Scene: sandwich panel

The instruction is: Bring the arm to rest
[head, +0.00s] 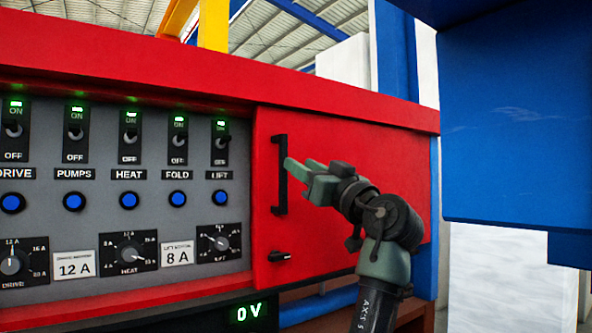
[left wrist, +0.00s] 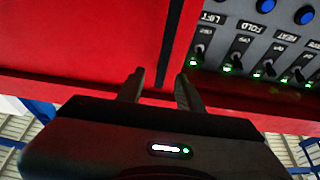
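My left gripper (head: 298,166) is in front of the red sliding panel (head: 345,235), at its black vertical handle (head: 280,197). In the left wrist view, the two fingers of my left gripper (left wrist: 160,88) are spread apart. The dark handle (left wrist: 174,45) shows in line with the gap between them, with space to either side. I cannot tell whether a finger touches it. My right gripper is in neither view.
Left of the red panel is a grey board (head: 100,205) with several switches under green lights, blue buttons and dials. A display (head: 248,313) below reads 0 V. A black latch (head: 285,256) sits under the handle. A large blue block (head: 515,120) fills the upper right.

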